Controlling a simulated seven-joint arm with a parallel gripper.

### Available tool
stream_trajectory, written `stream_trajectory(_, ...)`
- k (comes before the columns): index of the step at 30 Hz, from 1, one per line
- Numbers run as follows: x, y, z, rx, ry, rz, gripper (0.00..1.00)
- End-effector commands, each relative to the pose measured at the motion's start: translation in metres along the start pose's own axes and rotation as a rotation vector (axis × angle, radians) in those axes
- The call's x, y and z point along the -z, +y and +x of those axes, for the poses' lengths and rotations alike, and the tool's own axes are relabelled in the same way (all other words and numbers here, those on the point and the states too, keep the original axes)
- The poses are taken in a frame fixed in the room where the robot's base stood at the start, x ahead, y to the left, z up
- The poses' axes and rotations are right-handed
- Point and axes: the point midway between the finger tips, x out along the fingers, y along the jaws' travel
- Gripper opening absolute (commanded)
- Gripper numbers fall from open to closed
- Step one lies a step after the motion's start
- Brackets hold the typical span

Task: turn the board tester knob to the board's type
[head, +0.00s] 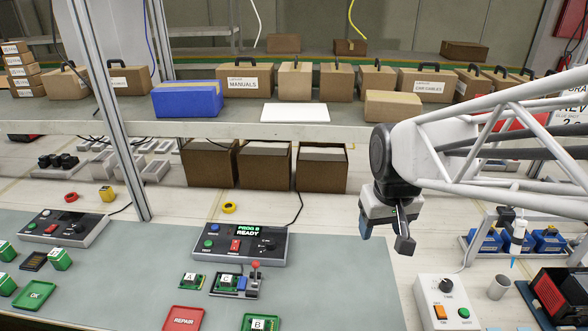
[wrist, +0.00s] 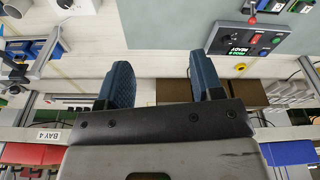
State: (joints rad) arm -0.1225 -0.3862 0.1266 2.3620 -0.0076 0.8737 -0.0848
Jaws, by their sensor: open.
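The board tester (head: 238,243) is a dark panel with a green-lit screen (head: 247,230) reading "PROG B READY". Its black knob (head: 267,245) is right of a red switch; the pointer direction is too small to tell. A green board marked C (head: 226,283) sits in a fixture with a red-topped lever (head: 255,272) in front of the tester. Boards marked A (head: 189,281) and B (head: 259,324) lie nearby. My gripper (head: 386,231) is open and empty, in the air right of the tester. In the wrist view the tester (wrist: 262,36) shows upside down beyond my gripper (wrist: 162,82).
A green OK tray (head: 36,295) and a red REPAIR tray (head: 184,319) lie on the mat. A second panel (head: 55,228) stands at left, behind it a metal post (head: 108,110). A white switch box (head: 446,302) stands at right. Brown bins (head: 265,166) are behind the tester.

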Motion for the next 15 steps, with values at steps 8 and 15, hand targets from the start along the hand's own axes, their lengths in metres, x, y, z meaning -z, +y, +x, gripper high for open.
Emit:
stream_trajectory(8, 0.057, -0.024, 0.030, 0.014, -0.031, -0.103, 0.60)
stream_trajectory(15, 0.102, -0.050, 0.061, 0.024, -0.055, -0.191, 0.60)
